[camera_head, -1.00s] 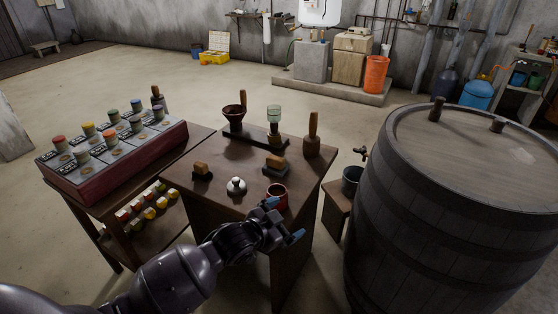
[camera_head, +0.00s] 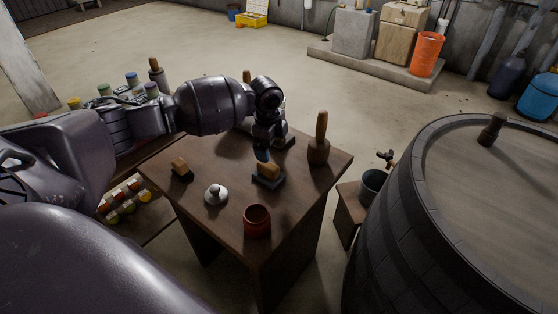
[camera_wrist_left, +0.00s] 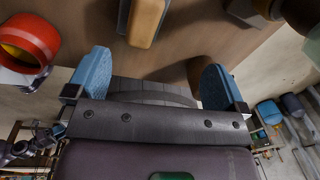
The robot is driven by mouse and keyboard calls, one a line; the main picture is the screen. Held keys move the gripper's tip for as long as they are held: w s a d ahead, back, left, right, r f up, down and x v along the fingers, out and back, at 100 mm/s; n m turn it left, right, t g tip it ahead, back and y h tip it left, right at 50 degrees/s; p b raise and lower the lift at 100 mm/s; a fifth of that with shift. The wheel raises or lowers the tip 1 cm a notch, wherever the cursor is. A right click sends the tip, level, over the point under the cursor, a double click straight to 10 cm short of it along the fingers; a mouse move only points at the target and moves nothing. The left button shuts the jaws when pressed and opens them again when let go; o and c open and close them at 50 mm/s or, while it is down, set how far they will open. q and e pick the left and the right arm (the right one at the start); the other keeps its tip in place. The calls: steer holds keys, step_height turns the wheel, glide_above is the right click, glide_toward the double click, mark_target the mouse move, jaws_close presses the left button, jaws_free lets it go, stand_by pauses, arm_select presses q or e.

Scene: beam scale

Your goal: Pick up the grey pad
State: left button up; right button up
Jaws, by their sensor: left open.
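The grey pad (camera_head: 268,181) has a tan wooden block handle and lies on the brown table, right of centre in the head view. In the left wrist view, its tan handle and a strip of its grey base (camera_wrist_left: 123,16) show at the top edge, cut off by the frame. My left gripper (camera_head: 262,153) is just above and beside it, its blue fingertips pointing down. In the wrist view the fingers (camera_wrist_left: 153,78) are wide apart with nothing between them. A similar block with a darker base (camera_head: 182,173) lies to the left. My right gripper is not in view.
On the table (camera_head: 222,230) stand a red cup (camera_head: 257,222), a round white-grey weight with a knob (camera_head: 216,195) and a wooden-handled pestle-like tool (camera_head: 319,142). My left arm hides the table's back. A large barrel (camera_head: 400,240) stands at the right.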

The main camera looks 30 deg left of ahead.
mark_target(267, 166)
arm_select(q)
steer(key=shift+s+f+m+g, duration=0.1)
steer(key=shift+s+m+g, duration=0.3)
steer(key=shift+g, duration=0.1)
steer(key=shift+s+a+m, duration=0.1)
steer(key=shift+s+m, duration=0.4)
steer(key=shift+s, duration=0.35)
step_height(267, 166, down, 5)
steer(key=shift+w+r+b, duration=0.15)
steer(key=shift+b, duration=0.4)
steer(key=shift+w+f, duration=0.15)
steer(key=shift+f, duration=0.3)
steer(key=f, duration=0.1)
steer(key=f+b, duration=0.1)
steer(key=f, duration=0.2)
steer(key=shift+w+a+f, duration=0.25)
steer(key=shift+f, duration=0.25)
steer(key=c, duration=1)
step_height(267, 166, up, 11)
steer(key=shift+f+p, duration=0.1)
steer(key=shift+p, duration=0.85)
steer(key=shift+c, duration=0.2)
step_height(267, 166, up, 10)
steer(key=p, duration=0.1)
steer(key=shift+f, duration=0.25)
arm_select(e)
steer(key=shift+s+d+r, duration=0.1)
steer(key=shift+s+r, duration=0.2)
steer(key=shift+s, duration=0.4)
